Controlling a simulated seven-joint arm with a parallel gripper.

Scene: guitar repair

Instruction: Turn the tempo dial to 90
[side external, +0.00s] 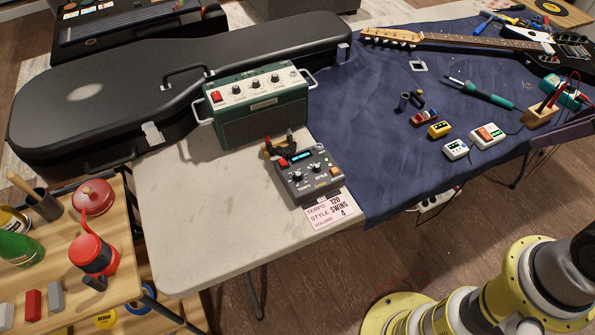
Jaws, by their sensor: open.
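The dark grey drum-machine-like box (309,186) sits near the front edge of the pale table. It has a small blue-lit display (300,157), a red button at its left and an orange button at its right. Several knobs are on its top. The front left knob (297,176) appears to be the tempo dial, but its label and pointer are too small to read surely. A card (330,209) in front of the box reads tempo 120, style swing, volume 4. My gripper is out of view; only yellow and grey parts of my arm show at the lower right.
A dark two-pronged item with orange parts (284,145) stands right behind the box. A green amplifier (262,122) and black guitar case (180,95) are farther back. A blue cloth (400,150) with a guitar and tools lies right. The pale table (200,215) is clear left of the box.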

